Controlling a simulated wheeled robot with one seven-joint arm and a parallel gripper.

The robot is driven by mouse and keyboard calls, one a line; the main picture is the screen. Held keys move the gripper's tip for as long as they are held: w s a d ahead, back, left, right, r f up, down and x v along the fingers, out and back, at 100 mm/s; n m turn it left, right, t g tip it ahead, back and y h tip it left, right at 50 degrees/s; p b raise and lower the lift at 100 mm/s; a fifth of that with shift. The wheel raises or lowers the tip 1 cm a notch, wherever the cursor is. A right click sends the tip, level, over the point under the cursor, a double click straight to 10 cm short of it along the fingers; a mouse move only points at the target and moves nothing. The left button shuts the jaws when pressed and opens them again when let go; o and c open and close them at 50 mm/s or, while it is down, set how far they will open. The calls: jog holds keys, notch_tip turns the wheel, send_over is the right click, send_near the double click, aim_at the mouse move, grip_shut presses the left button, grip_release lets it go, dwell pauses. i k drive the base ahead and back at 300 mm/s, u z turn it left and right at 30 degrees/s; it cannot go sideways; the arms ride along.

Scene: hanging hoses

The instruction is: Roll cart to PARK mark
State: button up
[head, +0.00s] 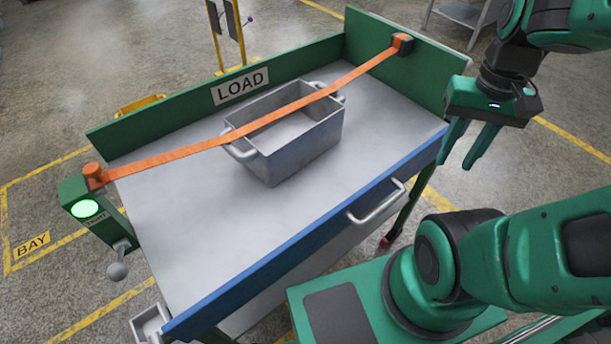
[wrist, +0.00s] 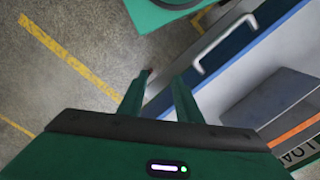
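The cart (head: 200,200) has a grey top, green back and side panels with a LOAD sign (head: 240,87), and a blue front edge. A pale bar handle (head: 377,207) is on its front; it also shows in the wrist view (wrist: 226,42). A grey bin (head: 300,148) sits on the top with an orange strap (head: 200,146) running across it from post to post. My gripper (head: 455,163) is open and empty, in the air to the right of the cart, apart from the handle. I see no PARK mark.
A green lamp (head: 84,208) glows on the cart's left post, above a ball-ended lever (head: 117,270). Yellow floor lines and a BAY mark (head: 31,245) lie at left. A yellow stand (head: 233,35) is behind the cart. Bare floor (head: 545,165) shows at right.

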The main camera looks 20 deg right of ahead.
aim_at(200, 216)
jog(key=k, duration=1.2)
jog(key=z, duration=0.3)
jog(key=i, duration=0.45)
jog(key=z, duration=0.55)
jog(key=i, duration=1.1)
jog(key=z, duration=0.2)
